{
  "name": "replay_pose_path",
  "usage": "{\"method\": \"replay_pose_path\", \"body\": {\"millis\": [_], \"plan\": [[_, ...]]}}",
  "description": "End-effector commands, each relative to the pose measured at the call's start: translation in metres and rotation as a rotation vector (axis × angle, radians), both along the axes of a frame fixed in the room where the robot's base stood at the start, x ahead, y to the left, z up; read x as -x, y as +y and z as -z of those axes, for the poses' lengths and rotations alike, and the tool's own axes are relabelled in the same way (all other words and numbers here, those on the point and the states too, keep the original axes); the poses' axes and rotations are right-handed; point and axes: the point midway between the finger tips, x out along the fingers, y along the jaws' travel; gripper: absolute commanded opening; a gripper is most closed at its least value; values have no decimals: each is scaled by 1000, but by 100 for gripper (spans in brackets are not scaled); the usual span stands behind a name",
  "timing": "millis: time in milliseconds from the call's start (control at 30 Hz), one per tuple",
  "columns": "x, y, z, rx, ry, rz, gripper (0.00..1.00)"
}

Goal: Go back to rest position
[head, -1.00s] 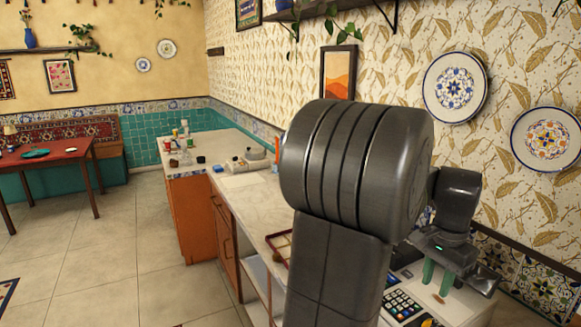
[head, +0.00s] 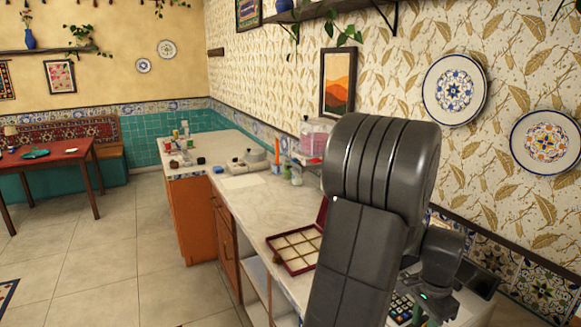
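My gripper (head: 436,300) is at the lower right, low over the counter near a keypad device (head: 401,307). Only its dark wrist and a small green light show. Its fingers are hidden or cut off by the bottom edge, so I cannot see whether they are open or hold anything. My large dark arm link stands in front of the counter and covers part of it. No samovar or teapot can be made out.
An open compartment box (head: 296,250) with a dark red rim lies on the counter (head: 255,207), left of my arm. A pink clear container (head: 314,136) and small bottles stand by the wall. Jars cluster on the far counter. The tiled floor (head: 130,240) at left is clear.

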Motion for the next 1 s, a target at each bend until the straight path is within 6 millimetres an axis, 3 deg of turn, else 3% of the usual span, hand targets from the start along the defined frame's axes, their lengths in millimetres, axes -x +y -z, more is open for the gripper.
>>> {"method": "replay_pose_path", "body": {"millis": [767, 1000], "plan": [[-7, 0, -1, -1, 1, 627, 29], [-8, -1, -50, 2, -6, 630, 29]]}}
